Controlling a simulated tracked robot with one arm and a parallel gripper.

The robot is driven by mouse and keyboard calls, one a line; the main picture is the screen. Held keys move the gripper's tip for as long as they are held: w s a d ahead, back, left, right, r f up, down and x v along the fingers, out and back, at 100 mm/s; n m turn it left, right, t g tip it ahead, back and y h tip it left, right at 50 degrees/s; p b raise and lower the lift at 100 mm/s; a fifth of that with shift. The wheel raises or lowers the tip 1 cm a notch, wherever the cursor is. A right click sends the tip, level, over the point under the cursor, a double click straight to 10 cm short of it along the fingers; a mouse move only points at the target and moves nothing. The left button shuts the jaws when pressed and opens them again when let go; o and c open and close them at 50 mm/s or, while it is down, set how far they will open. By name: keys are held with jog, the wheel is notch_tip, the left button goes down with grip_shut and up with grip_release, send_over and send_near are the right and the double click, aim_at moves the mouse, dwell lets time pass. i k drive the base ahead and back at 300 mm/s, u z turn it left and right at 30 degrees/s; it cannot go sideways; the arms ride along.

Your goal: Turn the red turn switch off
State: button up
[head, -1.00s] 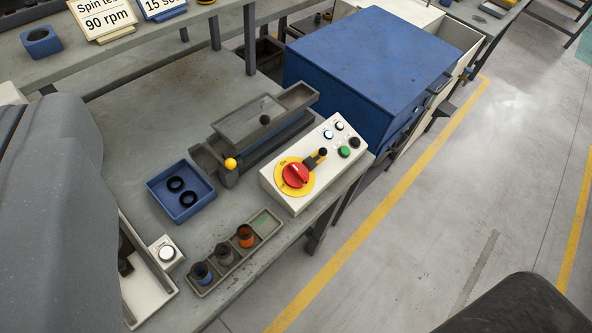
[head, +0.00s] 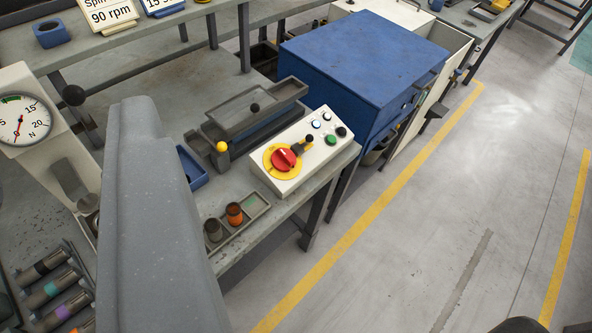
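The red turn switch (head: 285,160) sits on a round yellow plate (head: 270,168) at the near left end of a white control box (head: 309,161). The box stands near the front right edge of the grey bench. The switch has a small pale mark, but the plate's lettering is too small to tell its setting. My gripper is not in view. A big grey link that looks like my arm (head: 150,210) stands at left centre, apart from the switch in the picture. It hides part of the bench.
A small black-knobbed lever (head: 309,139) and several round buttons share the box. Behind it are a grey fixture with a yellow knob (head: 222,147) and a blue cabinet (head: 360,62). A parts tray (head: 259,202) stands in front. A dial gauge (head: 22,119) is at left.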

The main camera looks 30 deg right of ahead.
aim_at(281, 157)
jog(key=k, duration=1)
jog(key=u, duration=0.25)
jog(key=i, duration=2.1)
jog(key=z, duration=0.8)
